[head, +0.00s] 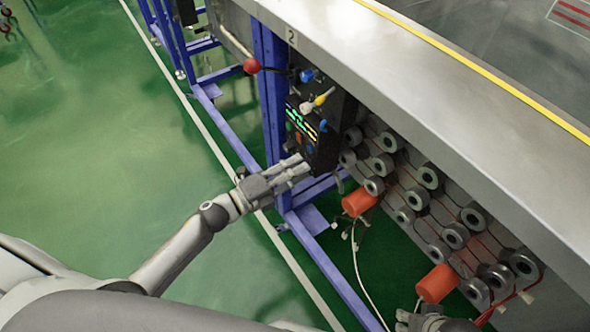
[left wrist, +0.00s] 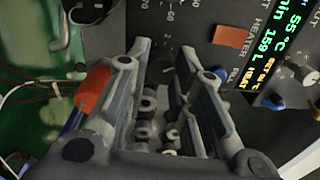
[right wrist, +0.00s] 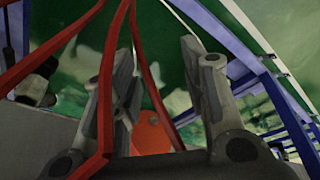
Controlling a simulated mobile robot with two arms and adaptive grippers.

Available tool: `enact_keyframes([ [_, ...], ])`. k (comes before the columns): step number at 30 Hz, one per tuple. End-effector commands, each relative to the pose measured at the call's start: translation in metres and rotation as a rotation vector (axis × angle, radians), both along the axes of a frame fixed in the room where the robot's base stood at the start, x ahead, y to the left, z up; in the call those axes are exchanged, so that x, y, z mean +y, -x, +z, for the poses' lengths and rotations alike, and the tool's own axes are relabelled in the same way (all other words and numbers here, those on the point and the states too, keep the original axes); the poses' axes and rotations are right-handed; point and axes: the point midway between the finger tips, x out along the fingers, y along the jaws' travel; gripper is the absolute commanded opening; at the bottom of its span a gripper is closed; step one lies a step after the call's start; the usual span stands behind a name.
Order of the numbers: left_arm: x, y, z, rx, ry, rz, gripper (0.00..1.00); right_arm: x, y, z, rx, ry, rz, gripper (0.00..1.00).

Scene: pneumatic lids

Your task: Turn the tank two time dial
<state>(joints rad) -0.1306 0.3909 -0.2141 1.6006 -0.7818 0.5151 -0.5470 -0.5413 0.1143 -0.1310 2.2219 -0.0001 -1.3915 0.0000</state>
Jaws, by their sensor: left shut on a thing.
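The dark control panel (head: 318,138) of the unit marked 2 (head: 291,37) hangs under the metal top in the head view. It has a lit display, also seen in the left wrist view (left wrist: 292,50). My left gripper (head: 303,166) is at the panel's lower part. In the left wrist view its fingers (left wrist: 168,70) reach to a numbered scale (left wrist: 168,20) and are shut on the dial there, which they mostly hide. My right gripper (head: 425,318) is at the bottom edge, away from the panel. In the right wrist view its fingers (right wrist: 160,85) stand apart with nothing gripped.
Several grey cylinders (head: 455,235) and orange parts (head: 437,283) sit under the top, right of the panel. A blue frame (head: 272,90) stands behind the panel. Red cables (right wrist: 120,60) run close to my right gripper. Green floor (head: 100,150) is open at the left.

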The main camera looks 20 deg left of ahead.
Motion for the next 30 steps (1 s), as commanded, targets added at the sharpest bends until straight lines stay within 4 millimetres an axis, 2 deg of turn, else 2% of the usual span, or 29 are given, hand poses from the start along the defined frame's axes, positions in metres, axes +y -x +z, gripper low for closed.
enact_keyframes([
  [13,-0.0014,0.0017,-0.0020,-0.002,-0.009,-0.004,0.00,-0.0004,0.0003,0.0016,-0.001,0.001,-0.001,0.40],
  [14,-0.0014,0.0017,-0.0021,-0.002,-0.009,-0.004,0.24,-0.0004,0.0004,0.0015,-0.001,0.001,-0.001,0.40],
  [19,-0.0010,0.0013,-0.0017,-0.003,-0.008,-0.002,0.46,-0.0004,0.0003,0.0015,-0.001,0.001,-0.001,0.40],
  [30,0.0018,0.0034,-0.0014,-0.003,-0.008,0.000,0.46,0.0004,-0.0001,0.0016,-0.002,-0.001,0.002,0.40],
])
